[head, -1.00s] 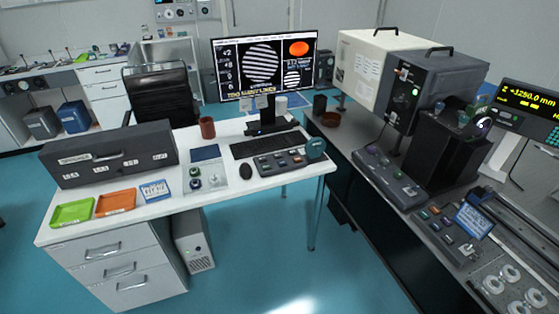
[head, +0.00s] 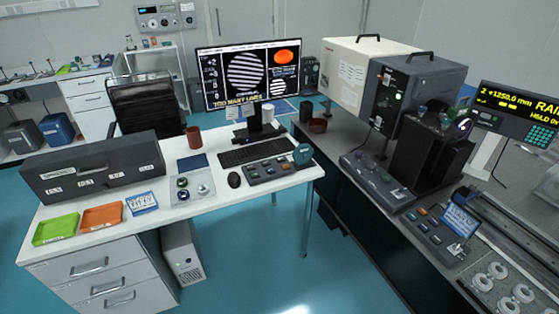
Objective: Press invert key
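A dark keypad (head: 268,170) with a row of grey and orange keys lies on the white desk, in front of the keyboard (head: 256,149). A second dark key panel (head: 428,233) with grey and orange keys and a blue-and-white card is on the dark bench at right. The key labels are too small to read, so I cannot tell which one is the invert key. The monitor (head: 247,76) shows a striped disc, an orange disc and the yellow words "TOO MANY LINES". Neither of my grippers is in view.
The white desk (head: 120,233) also holds a mouse (head: 234,181), a knob panel (head: 190,189), a brown cup (head: 194,136), a dark drawer box (head: 92,168) and green and orange trays. The bench carries a large instrument (head: 407,95). Blue floor (head: 240,262) is open before the desk.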

